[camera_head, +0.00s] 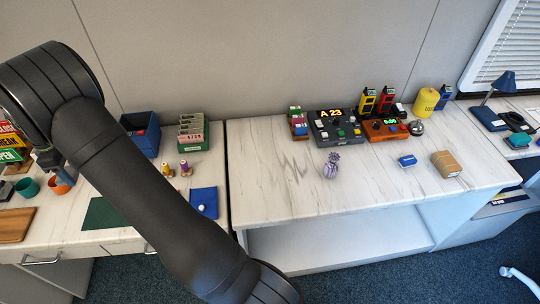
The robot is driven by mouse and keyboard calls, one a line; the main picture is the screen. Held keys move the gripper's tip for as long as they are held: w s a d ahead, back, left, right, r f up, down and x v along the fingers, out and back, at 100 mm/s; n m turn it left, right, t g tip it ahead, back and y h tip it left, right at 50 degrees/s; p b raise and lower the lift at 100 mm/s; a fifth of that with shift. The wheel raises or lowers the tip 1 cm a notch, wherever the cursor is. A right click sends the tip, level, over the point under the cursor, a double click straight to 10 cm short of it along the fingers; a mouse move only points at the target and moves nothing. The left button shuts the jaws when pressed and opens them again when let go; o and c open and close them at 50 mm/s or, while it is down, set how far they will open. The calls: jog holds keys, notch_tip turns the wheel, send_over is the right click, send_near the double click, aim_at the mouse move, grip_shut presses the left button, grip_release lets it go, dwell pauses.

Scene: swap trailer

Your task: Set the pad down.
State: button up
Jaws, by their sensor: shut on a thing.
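My gripper (50,160) shows small at the far left, below my wrist and partly hidden by my dark arm. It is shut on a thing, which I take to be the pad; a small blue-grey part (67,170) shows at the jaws. Its shape is too small and covered to make out. It is above the left counter, close over an orange cup (60,186); whether they touch I cannot tell. A blue flat mat (204,202) with a small white knob-like thing on it lies right of my arm. A dark green flat mat (103,213) lies left of my arm.
A teal cup (27,187) and a wooden board (16,224) are near the gripper. A blue bin (142,136) and a green card box (193,135) stand at the back. The right counter (270,190) has consoles behind and bare room in front. A gap separates the counters.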

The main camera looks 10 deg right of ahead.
notch_tip(320, 180, up, 2)
jog(key=w+d+m, duration=0.2)
jog(key=w+d, duration=0.6)
jog(key=d, duration=0.5)
jog(key=w+d+m, duration=0.3)
jog(key=w+d, duration=0.5)
jog(key=d, duration=0.5)
jog(key=w+d+m, duration=0.2)
jog(key=d+m, duration=0.2)
jog(key=d, duration=2.5)
jog(key=s+d+m, duration=0.2)
jog(key=s+d, duration=0.2)
jog(key=d, duration=0.5)
jog(key=s+d+m, duration=0.1)
jog(key=s+d, duration=0.4)
jog(key=d, duration=0.4)
jog(key=s+d+m, duration=0.2)
jog(key=s+d, duration=0.2)
jog(key=d, duration=0.5)
jog(key=s+d+m, duration=0.2)
jog(key=s+d, duration=0.6)
jog(key=s, duration=0.4)
jog(key=s+d+m, duration=0.3)
jog(key=s+d, duration=0.5)
jog(key=s, duration=0.4)
send_over(386, 186)
notch_tip(386, 186, down, 12)
jog(key=shift+s+f, duration=0.1)
jog(key=shift+f, duration=2.05)
